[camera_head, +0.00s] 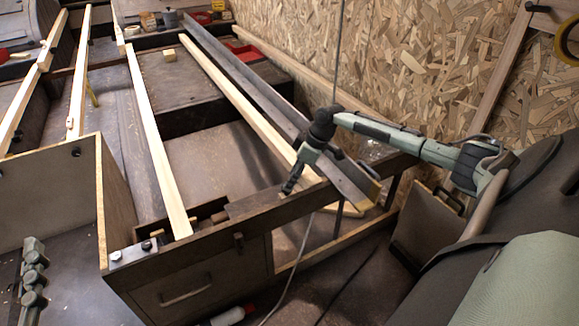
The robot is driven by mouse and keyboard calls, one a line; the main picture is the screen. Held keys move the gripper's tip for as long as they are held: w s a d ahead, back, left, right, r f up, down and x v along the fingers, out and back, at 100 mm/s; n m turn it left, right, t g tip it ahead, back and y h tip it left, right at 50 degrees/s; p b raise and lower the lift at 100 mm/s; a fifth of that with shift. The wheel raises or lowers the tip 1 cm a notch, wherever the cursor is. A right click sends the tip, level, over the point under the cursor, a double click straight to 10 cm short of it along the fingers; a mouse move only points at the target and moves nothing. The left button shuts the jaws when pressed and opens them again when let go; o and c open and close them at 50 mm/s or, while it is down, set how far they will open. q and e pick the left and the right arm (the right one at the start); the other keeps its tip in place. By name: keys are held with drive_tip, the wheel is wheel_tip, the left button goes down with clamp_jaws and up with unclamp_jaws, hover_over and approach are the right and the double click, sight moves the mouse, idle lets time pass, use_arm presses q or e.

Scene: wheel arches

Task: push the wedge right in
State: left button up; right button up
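I cannot clearly single out the wedge. Small pale wooden pieces (158,233) sit by the near end of a long pale strip (158,160), at the front of the workbench (215,262); one of them may be it. My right gripper (287,190) points down and left over the bench's front beam, near the end of another pale strip (245,110). Its fingers look close together, but their gap is too small to judge.
A dark metal-edged beam (270,85) runs beside the chipboard wall (430,60). Red trays (242,50) and small tools lie at the back. A brown panel (55,195) stands at left. A thin cable hangs below my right gripper. The bench has a drawer (190,290).

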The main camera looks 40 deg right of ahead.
drive_tip(key=v, duration=0.8)
drive_tip(key=shift+s+d+r, duration=0.15)
drive_tip(key=shift+r, duration=0.15)
